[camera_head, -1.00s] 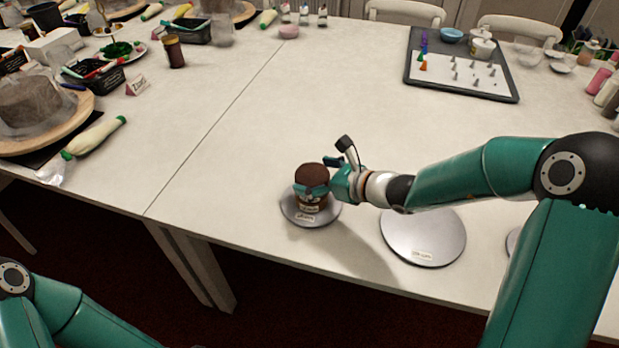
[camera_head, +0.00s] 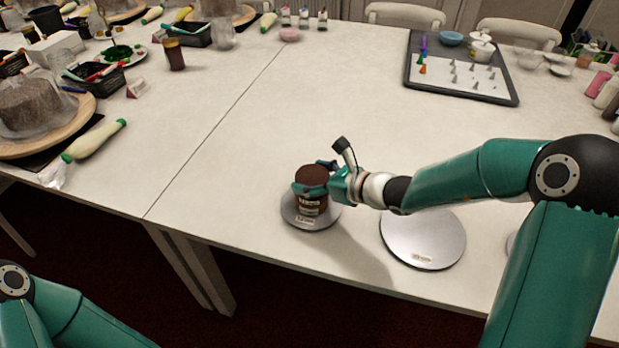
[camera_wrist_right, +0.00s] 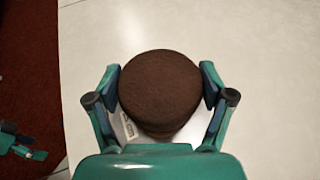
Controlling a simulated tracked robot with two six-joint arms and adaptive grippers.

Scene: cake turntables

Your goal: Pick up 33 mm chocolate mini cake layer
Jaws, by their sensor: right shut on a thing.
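A dark brown, round chocolate cake layer (camera_head: 312,174) is upright at the small silver turntable (camera_head: 297,217) near the table's front edge. My right gripper (camera_head: 310,189) is shut on it, with one finger on each side. In the right wrist view the cake layer (camera_wrist_right: 160,88) fills the space between the fingertips. A labelled band shows on its front in the head view; whether its underside touches the turntable is hard to tell. My left arm enters at the lower left. Part of what seems to be my left gripper (camera_wrist_right: 22,146) shows at the wrist view's left edge, its opening unclear.
A larger empty silver turntable (camera_head: 424,240) stands right of the cake, under my right forearm. A grey tray (camera_head: 411,82) with small pieces lies at the back right. Cake and tools crowd the left table. The table behind the cake is clear.

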